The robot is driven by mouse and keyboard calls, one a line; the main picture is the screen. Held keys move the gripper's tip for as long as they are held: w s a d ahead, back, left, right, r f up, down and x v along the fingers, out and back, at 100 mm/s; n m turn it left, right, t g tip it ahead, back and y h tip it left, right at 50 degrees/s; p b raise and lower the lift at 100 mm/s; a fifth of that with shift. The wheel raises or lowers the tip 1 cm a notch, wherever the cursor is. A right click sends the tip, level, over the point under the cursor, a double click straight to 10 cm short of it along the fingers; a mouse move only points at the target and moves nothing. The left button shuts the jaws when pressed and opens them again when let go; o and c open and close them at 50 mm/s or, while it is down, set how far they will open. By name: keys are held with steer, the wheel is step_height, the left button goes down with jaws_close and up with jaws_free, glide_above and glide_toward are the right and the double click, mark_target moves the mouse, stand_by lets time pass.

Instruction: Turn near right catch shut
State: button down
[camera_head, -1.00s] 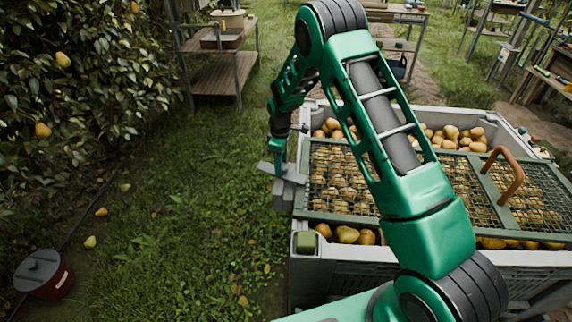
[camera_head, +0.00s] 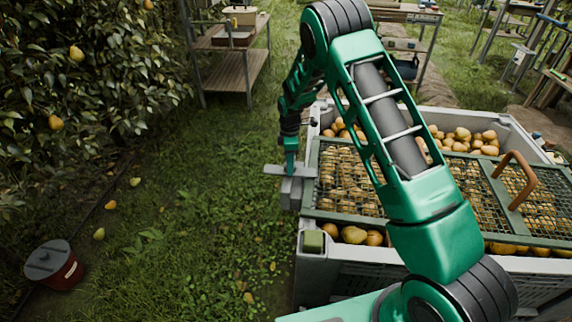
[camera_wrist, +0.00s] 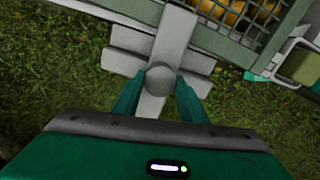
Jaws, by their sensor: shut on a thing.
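A grey catch (camera_head: 277,170) with crossed bars and a round knob sits at the left end of the grey crate (camera_head: 345,268), beside the green mesh lid (camera_head: 349,218). In the wrist view, the catch (camera_wrist: 172,45) lies against the lid's frame. Its long bar runs between the fingers and its knob is at their tips. My gripper (camera_wrist: 161,78) is shut on the catch; it also shows in the head view (camera_head: 291,163), pointing down. The underside of the catch is hidden.
Pears (camera_head: 462,136) fill the crate under the lid, which has a brown handle (camera_head: 515,180). An olive block (camera_head: 313,241) sits on the crate's near left corner. A red bucket (camera_head: 56,268) stands on the grass at left. Grass left of the crate is mostly clear.

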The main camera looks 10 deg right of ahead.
steer(key=shift+w+d+r, duration=0.2)
steer(key=shift+w+d, duration=0.2)
steer(key=shift+w, duration=0.05)
steer(key=c, duration=1.2)
jaws_free()
steer(key=shift+o, duration=0.5)
steer(key=shift+a+f, duration=0.1)
steer(key=shift+s, duration=0.1)
steer(key=shift+a, duration=0.1)
step_height(320, 180, up, 11)
steer(key=shift+f, duration=0.15)
